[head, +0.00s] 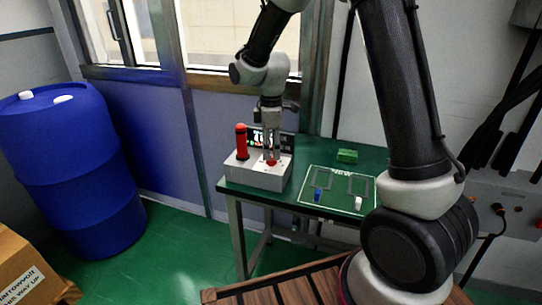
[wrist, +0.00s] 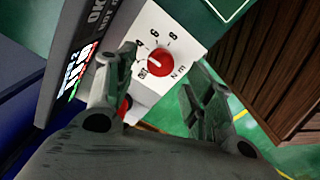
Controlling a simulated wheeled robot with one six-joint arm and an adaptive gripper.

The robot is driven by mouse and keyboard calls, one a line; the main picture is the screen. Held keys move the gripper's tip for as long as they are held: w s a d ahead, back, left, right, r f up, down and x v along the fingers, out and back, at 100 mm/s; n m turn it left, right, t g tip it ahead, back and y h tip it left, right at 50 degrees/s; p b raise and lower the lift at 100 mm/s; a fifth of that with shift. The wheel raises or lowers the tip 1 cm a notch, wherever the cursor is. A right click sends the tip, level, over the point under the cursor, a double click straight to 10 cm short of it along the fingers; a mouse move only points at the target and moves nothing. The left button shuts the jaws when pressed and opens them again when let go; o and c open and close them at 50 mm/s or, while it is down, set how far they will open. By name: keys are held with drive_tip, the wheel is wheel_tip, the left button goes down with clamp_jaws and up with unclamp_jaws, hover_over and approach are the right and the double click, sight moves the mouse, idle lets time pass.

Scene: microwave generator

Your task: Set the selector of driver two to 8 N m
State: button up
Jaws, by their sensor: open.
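A red selector knob (wrist: 159,60) sits on the pale face of a grey box, with printed numbers including 6 and 8 and the letters N m around it. Its pointer is too small to read surely. In the head view the grey box (head: 254,174) stands on the green table's left end, with the red knob (head: 271,162) on its top. My gripper (head: 270,152) points down over the knob. In the wrist view my gripper (wrist: 160,72) is open, one finger on each side of the knob; contact cannot be told.
A red upright cylinder (head: 241,142) stands on the box's left part. A dark display panel (head: 285,143) is behind the gripper. A green marked mat (head: 337,189) holds a blue piece (head: 317,194) and a white piece (head: 358,203). A green block (head: 347,156) lies behind it.

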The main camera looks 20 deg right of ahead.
sight(271, 158)
drive_tip(key=shift+f, duration=1.65)
drive_tip(key=c, duration=1)
